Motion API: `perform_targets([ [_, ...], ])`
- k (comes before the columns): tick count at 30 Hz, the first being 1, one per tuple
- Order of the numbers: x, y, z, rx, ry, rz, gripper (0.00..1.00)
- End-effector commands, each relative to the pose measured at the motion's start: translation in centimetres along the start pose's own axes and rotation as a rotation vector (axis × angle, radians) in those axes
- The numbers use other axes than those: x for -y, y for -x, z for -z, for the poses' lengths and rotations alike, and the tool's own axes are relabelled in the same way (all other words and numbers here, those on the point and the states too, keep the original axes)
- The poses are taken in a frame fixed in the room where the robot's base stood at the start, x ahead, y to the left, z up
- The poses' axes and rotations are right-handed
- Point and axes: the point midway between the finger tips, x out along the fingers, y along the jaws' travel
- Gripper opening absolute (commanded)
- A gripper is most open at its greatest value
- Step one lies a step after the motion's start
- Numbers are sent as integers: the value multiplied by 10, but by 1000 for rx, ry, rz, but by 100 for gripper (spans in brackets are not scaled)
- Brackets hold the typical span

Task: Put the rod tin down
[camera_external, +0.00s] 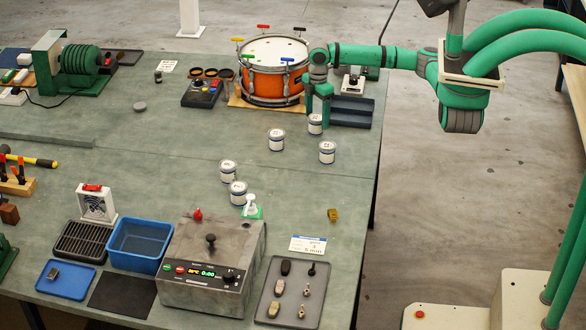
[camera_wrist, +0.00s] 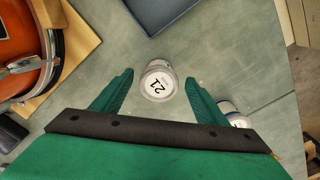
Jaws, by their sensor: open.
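Several white tins with dark blue bands stand upright on the green bench; which is the rod tin I cannot tell. My gripper (camera_external: 321,107) is open, low over the bench just right of the drum. In the wrist view a tin marked 21 (camera_wrist: 159,82) stands between the spread fingers, with gaps at both sides. It appears to be the tin (camera_external: 315,124) just under my gripper in the external view. Other tins stand nearby: one to its left (camera_external: 276,139), one to its right (camera_external: 327,152), and two nearer the front (camera_external: 228,171) (camera_external: 238,193).
An orange drum (camera_external: 270,86) on a wooden board stands close left of my gripper. A dark blue tray (camera_external: 350,113) lies close right. A grey machine (camera_external: 212,262), a blue bin (camera_external: 172,243) and a grey tray (camera_external: 266,305) stand in front.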

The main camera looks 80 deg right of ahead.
Motion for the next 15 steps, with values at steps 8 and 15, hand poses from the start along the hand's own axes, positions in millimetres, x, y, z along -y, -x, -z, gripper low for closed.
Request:
perform_targets([
  [8,0,56,-1,0,-1,-3,67],
  [15,0,95,-1,-1,-1,-2,67],
])
